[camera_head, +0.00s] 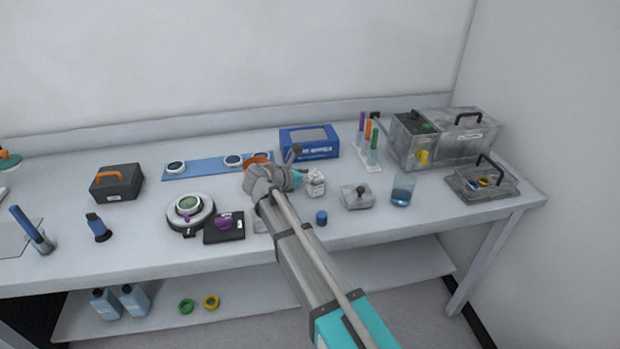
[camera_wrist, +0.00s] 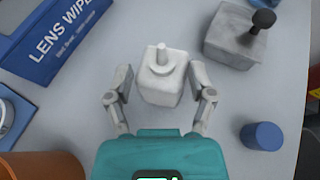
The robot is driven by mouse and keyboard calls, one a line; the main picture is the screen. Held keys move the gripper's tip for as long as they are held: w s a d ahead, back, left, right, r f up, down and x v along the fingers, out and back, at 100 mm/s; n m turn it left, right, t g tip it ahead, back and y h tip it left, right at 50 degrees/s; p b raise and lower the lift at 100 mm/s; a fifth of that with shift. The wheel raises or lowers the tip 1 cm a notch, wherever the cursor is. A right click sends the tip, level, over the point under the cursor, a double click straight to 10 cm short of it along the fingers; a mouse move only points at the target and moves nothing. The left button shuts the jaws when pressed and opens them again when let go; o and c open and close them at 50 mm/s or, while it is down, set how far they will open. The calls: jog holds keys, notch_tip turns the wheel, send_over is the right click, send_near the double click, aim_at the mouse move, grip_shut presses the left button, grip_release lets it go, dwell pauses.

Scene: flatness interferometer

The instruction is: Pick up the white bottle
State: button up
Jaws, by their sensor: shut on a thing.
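The white bottle (camera_wrist: 160,85) is a small squarish bottle with a narrow nozzle on top. In the wrist view it lies between the two fingers of my gripper (camera_wrist: 160,78), and my gripper is shut on it. In the head view the white bottle (camera_head: 316,186) shows just right of my gripper (camera_head: 305,180), partly hidden by it, above the middle of the table. Whether its base touches the table cannot be told.
A blue lens wipes box (camera_head: 309,143) stands behind. An orange-brown round thing (camera_wrist: 42,166) is at the wrist view's lower left.

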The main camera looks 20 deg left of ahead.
jog(key=shift+r+p, duration=1.3)
jog(key=shift+r, duration=0.15)
jog(key=s+d+r+p, duration=0.3)
jog(key=s+r+p, duration=0.7)
jog(key=s, duration=0.3)
jog(key=shift+s+d, duration=0.2)
jog(key=shift+s, duration=0.1)
jog(key=shift+a, duration=0.1)
jog(key=a+f+m+y, duration=0.1)
jog(key=a+m+y, duration=0.2)
jog(key=a, duration=0.7)
jog(key=shift+s+a+p, duration=0.15)
jog(key=shift+a+p, duration=0.15)
jog(key=shift+a, duration=0.05)
jog(key=shift+s+a, duration=0.15)
jog(key=shift+a, duration=0.45)
jog(key=shift+f+m+y, duration=0.2)
jog(key=shift+m+y, duration=0.1)
